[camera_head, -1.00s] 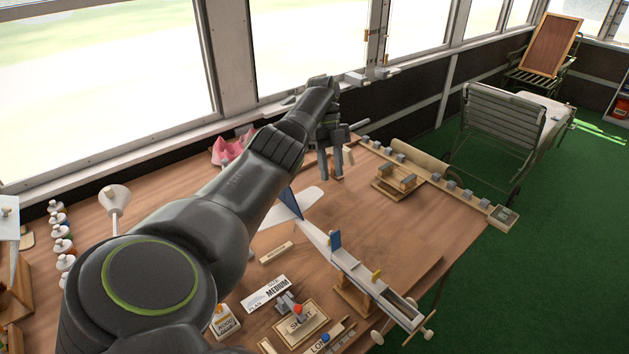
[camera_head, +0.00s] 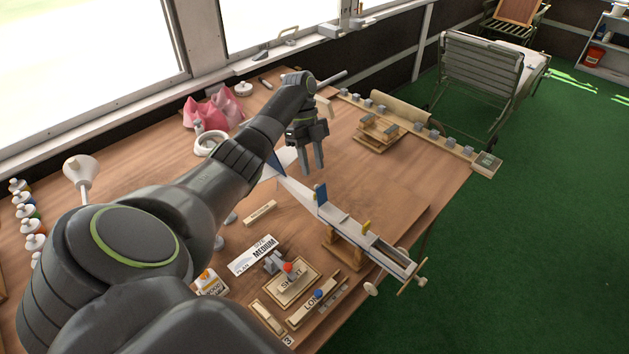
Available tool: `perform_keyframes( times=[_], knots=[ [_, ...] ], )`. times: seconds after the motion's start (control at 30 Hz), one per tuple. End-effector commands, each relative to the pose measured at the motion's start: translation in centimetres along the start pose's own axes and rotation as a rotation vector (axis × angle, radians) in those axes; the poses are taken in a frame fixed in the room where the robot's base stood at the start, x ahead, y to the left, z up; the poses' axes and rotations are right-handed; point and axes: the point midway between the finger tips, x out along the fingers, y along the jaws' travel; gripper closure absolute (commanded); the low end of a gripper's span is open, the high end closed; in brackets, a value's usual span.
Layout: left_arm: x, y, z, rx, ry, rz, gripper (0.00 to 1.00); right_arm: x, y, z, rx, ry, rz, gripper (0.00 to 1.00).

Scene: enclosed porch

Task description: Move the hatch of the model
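The model (camera_head: 342,222) is a long pale aircraft body with a blue tail fin, lying diagonally on a wooden stand (camera_head: 344,248). A blue upright piece (camera_head: 321,194) stands on it near the middle, and a yellow tab (camera_head: 366,226) rises further toward the nose. An open slot shows near the nose end; I cannot tell which piece is the hatch. My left gripper (camera_head: 312,162) points down behind the blue piece, its fingers apart with nothing visible between them. My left arm hides part of the tail and wing. My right gripper is not in view.
A medium plan card (camera_head: 253,255), a short-labelled block with a red knob (camera_head: 293,285) and another with a blue knob (camera_head: 318,301) lie in front. A small wooden stand (camera_head: 377,134) and a rail with grey blocks (camera_head: 434,139) lie behind.

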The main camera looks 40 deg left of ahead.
Motion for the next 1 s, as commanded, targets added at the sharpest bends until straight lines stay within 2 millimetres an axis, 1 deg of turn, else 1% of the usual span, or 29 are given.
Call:
perform_keyframes(
  times=[0.03,0.1,0.17,0.3,0.43,0.63,0.67,0.9,0.93,1.0],
  knots=[
    [0.9,0.1,-0.1,0.000,0.001,0.003,0.65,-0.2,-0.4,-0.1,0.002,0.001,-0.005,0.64],
    [1.9,0.1,-0.2,0.001,0.001,0.002,0.65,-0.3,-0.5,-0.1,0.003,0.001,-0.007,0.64],
    [2.6,0.1,-0.2,-0.001,0.001,0.003,0.65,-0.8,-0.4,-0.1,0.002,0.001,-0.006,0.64],
    [3.9,0.1,-0.2,0.000,0.000,0.001,0.65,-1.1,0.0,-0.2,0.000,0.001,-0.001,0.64],
    [4.3,0.1,-0.1,0.000,0.000,0.001,0.65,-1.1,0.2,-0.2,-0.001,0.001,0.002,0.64],
    [4.4,0.0,-0.1,0.000,0.000,0.000,0.65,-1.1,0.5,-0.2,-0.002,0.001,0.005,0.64],
    [4.4,0.0,-0.1,0.000,0.000,0.000,0.66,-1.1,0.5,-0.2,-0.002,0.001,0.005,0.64],
    [4.3,0.0,-0.1,0.000,-0.001,0.000,0.98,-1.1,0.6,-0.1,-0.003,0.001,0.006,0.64],
    [4.3,0.0,-0.1,0.000,-0.001,0.000,1.00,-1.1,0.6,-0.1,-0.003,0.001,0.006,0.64],
    [4.3,0.0,-0.1,0.000,-0.001,0.000,1.00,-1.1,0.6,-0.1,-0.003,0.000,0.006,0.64]
  ],
)
